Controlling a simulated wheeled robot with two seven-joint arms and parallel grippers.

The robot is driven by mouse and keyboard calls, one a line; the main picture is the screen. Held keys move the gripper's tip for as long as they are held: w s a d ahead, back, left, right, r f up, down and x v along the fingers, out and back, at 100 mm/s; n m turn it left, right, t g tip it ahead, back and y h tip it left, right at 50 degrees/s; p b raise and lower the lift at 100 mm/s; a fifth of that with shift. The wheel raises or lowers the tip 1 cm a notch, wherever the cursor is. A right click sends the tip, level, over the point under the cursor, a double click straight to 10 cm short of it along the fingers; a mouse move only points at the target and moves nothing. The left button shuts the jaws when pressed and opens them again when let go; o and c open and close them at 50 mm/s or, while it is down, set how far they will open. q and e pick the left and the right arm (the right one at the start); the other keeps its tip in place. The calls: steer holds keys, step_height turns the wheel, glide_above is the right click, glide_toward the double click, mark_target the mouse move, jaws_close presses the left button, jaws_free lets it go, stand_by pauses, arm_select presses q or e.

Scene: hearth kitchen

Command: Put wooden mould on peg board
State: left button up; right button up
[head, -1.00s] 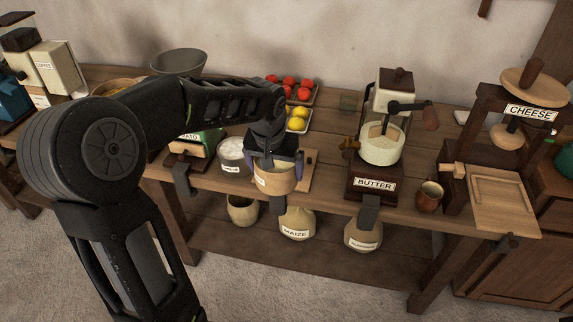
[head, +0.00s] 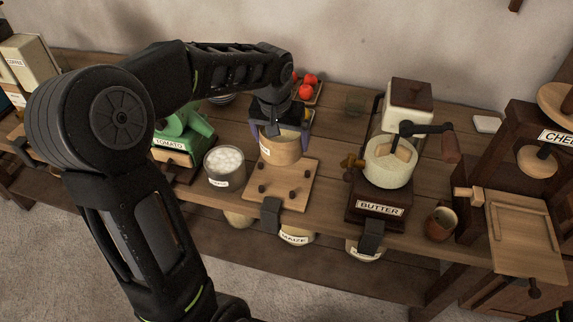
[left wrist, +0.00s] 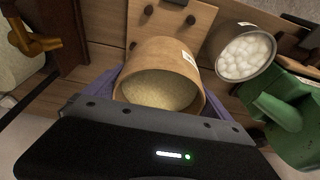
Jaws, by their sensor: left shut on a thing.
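The wooden mould (head: 280,148) is a round, light wooden tub with a white label. My left gripper (head: 281,131) is shut on it, one finger on each side, and holds it upright over the back part of the peg board. In the left wrist view the mould (left wrist: 160,65) shows a pale grainy filling. The peg board (head: 290,201) is a flat wooden board with several dark pegs standing up on its front part. The mould hides its back part. I cannot tell whether the mould touches the board. My right gripper is not in view.
A grey pot of white balls (head: 224,165) stands close left of the board, with a green tomato machine (head: 180,140) beyond it. The butter churn (head: 380,180) stands to the right, then a brown cup (head: 440,224) and the cheese press (head: 515,190).

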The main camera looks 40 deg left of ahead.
arm_select(q)
steer(key=shift+s+r, duration=0.15)
steer(key=shift+r, duration=0.05)
steer(key=shift+f, duration=3.2)
steer(key=shift+f+p, duration=0.35)
steer(key=shift+f, duration=1.5)
steer(key=shift+f, duration=0.2)
steer(key=o, duration=1.7)
steer(key=shift+r, duration=0.15)
